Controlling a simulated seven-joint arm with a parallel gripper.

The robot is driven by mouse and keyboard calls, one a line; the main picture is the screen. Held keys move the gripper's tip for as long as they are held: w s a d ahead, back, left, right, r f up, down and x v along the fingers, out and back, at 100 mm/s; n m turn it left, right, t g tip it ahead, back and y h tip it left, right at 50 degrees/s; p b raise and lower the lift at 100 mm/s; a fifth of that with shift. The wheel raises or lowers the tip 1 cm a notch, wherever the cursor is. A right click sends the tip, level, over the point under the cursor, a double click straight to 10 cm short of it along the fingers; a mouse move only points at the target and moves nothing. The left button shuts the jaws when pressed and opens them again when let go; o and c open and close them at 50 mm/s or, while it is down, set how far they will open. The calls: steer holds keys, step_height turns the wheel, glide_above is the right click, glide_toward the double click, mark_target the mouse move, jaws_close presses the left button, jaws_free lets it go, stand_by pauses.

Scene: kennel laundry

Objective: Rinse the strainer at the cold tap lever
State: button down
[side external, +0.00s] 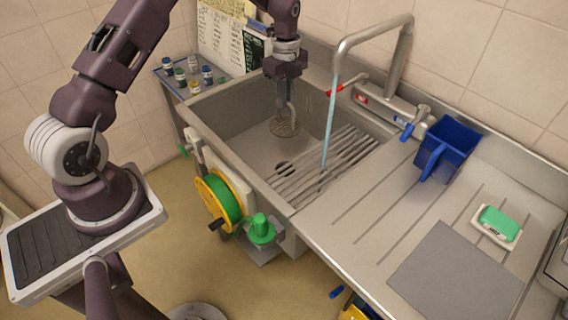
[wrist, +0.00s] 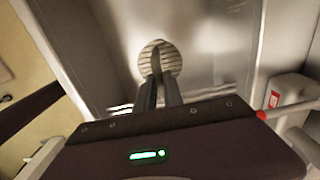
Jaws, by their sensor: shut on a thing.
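My gripper (side external: 283,108) points down into the left part of the sink basin and is shut on the strainer (side external: 285,128). The strainer is a round metal piece with slots, held above the basin floor. In the wrist view the strainer (wrist: 168,54) shows at the fingertips (wrist: 158,68). The tap (side external: 372,38) is a bent steel spout, and a stream of water (side external: 329,120) falls from it to the right of the strainer, apart from it. The blue-marked cold lever (side external: 409,130) is on the right of the tap base. The red-marked lever (side external: 338,91) is on the left.
A slatted rack (side external: 345,150) covers the basin's right part. A drain hole (side external: 284,168) is in the floor. A blue jug (side external: 447,148) and a green soap bar (side external: 499,222) stand on the drainboard. Small jars (side external: 193,65) sit at the left. A hose reel (side external: 222,201) hangs in front.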

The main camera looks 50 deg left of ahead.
steer(key=shift+r, duration=0.7)
